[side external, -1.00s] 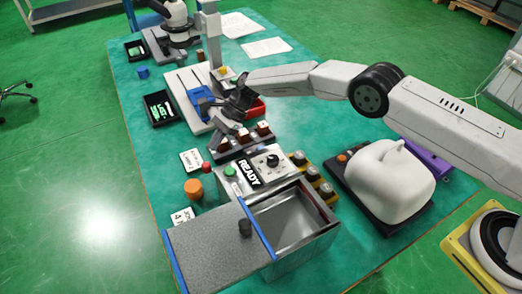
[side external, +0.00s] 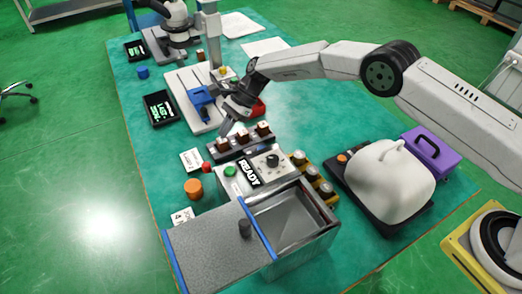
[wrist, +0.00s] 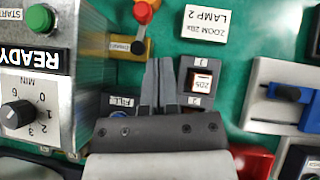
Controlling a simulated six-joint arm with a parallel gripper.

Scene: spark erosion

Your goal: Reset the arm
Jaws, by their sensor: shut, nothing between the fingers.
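My gripper (side external: 224,129) is shut and empty. It points down in the side external view, above the dark rack (side external: 226,155) that holds several blocks. In the wrist view my gripper (wrist: 158,62) shows with its two fingers together and nothing between them. The rack (wrist: 190,112) lies below the fingers there, with a block (wrist: 203,80) beside them on the right. My arm reaches in from the right, raised above the teal table (side external: 330,105). Whether the fingertips clear the rack by much, I cannot tell.
The metal machine with the READY display (side external: 249,174) stands in front, with an open tank (side external: 300,222). A white covered shape (side external: 388,182) and a purple case (side external: 428,155) stand at the right. A blue vise (side external: 201,103) and a microscope (side external: 178,25) are behind.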

